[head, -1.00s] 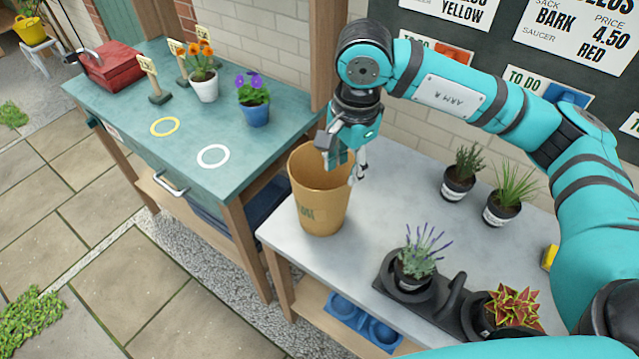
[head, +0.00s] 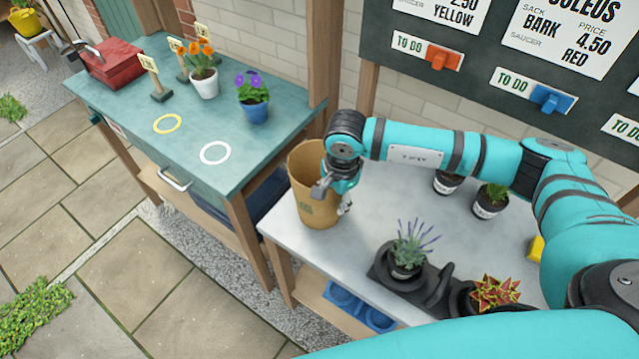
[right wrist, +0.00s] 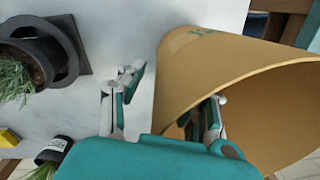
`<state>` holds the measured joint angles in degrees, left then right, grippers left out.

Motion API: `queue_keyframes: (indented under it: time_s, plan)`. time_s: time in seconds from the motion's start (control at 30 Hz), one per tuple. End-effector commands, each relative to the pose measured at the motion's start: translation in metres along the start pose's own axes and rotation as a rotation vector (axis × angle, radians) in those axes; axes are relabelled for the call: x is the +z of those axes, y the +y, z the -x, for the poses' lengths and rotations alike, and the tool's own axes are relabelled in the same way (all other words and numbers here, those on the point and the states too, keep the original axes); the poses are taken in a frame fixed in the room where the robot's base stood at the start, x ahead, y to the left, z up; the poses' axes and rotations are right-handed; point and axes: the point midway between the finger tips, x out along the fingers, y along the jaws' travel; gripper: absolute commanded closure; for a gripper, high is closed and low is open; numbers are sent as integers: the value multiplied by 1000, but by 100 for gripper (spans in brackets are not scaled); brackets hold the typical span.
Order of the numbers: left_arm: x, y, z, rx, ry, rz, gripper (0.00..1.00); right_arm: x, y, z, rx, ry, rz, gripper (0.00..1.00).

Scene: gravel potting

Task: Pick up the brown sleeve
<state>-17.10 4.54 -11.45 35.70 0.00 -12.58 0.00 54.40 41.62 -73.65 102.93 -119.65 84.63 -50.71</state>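The brown sleeve (head: 304,188) is a tall, open-topped, tapered paper cup with a green mark, standing upright on the pale bench at its left end. My right gripper (head: 333,198) is over its right rim in the head view. In the right wrist view my right gripper (right wrist: 166,102) is open, with one finger inside the mouth of the sleeve (right wrist: 235,62) and the other outside over the bench. The sleeve's wall lies between the fingers, with a gap to the outer finger. My left gripper is not in view.
The pale bench (head: 375,205) also holds a lavender pot (head: 408,250) in a black holder, a red-leaved plant (head: 495,292) and two small pots at the back. A teal table (head: 130,85) with potted flowers stands left. A price board (head: 480,80) is behind.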

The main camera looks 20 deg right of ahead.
Motion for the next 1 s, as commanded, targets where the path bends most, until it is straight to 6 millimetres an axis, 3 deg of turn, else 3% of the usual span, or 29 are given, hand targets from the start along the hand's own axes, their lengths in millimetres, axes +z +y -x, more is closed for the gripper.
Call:
queue_keyframes:
  time_s: [0.2, 0.47, 0.87, 1.0]
  plan:
    - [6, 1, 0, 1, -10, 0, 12, 0, 0, -1, -1, 0, 0, 66]
    - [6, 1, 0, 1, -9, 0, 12, 0, 0, -1, -1, 0, 0, 100]
    - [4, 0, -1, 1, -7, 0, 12, 0, -1, 0, -2, 0, 0, 100]
    - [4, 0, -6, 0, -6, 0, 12, 0, -2, 10, -6, 0, 0, 100]
